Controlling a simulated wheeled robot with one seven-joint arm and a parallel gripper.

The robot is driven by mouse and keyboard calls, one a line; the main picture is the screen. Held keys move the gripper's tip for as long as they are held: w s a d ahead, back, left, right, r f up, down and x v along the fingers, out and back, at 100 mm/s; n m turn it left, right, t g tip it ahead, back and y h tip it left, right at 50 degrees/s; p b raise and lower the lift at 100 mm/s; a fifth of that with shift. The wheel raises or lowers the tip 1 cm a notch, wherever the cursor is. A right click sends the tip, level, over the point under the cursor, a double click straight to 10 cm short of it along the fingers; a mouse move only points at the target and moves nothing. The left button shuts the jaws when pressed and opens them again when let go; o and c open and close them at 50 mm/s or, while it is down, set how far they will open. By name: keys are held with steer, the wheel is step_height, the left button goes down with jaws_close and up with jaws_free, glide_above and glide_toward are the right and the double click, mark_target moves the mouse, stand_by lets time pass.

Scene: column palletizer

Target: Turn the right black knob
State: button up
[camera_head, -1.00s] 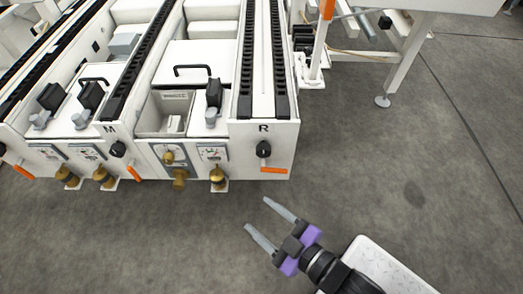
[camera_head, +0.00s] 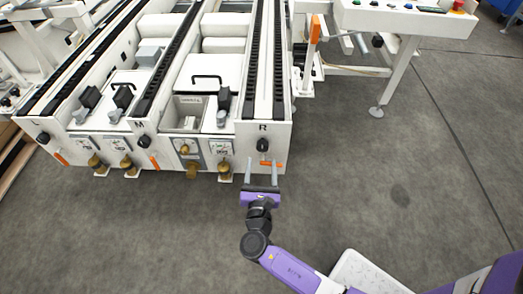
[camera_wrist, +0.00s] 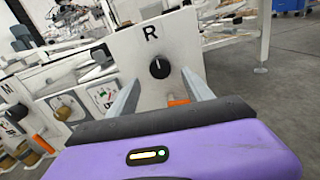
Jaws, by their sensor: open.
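The right black knob (camera_head: 262,144) is on the white front panel under the letter R. In the wrist view the same knob (camera_wrist: 159,68) shows a white pointer line near its top and sits between the two fingers, farther ahead. My gripper (camera_head: 262,160) is open and empty, its fingers pointing at the panel just below the knob in the head view. In the wrist view my gripper (camera_wrist: 160,93) has one finger on each side of the knob. The fingers look apart from the knob; the exact gap cannot be told.
An orange lever (camera_head: 272,164) sits just below the knob, close to the fingers. Another black knob (camera_head: 144,141) is under M, with brass fittings (camera_head: 192,171) between. A white control console (camera_head: 405,18) stands at right. The grey floor (camera_head: 400,190) is clear.

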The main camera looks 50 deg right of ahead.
mark_target(262, 149)
steer(key=b+x, duration=0.1)
steer(key=x, duration=0.6)
steer(key=shift+w+d+b, duration=0.2)
steer(key=shift+d+b, duration=0.05)
steer(key=shift+b, duration=0.1)
steer(key=shift+c, duration=0.2)
jaws_close()
steer(key=shift+f+m, duration=0.1)
steer(key=shift+m, duration=0.3)
steer(key=m+b, duration=0.3)
steer(key=m, duration=0.1)
steer(key=shift+a+f+m+b, duration=0.1)
steer(key=shift+f+m+b, duration=0.05)
steer(key=shift+m+b, duration=0.15)
steer(key=m+b, duration=0.2)
steer(key=m, duration=0.2)
steer(key=shift+b, duration=0.4)
steer(key=shift+m+b, duration=0.7)
steer(key=shift+m, duration=0.5)
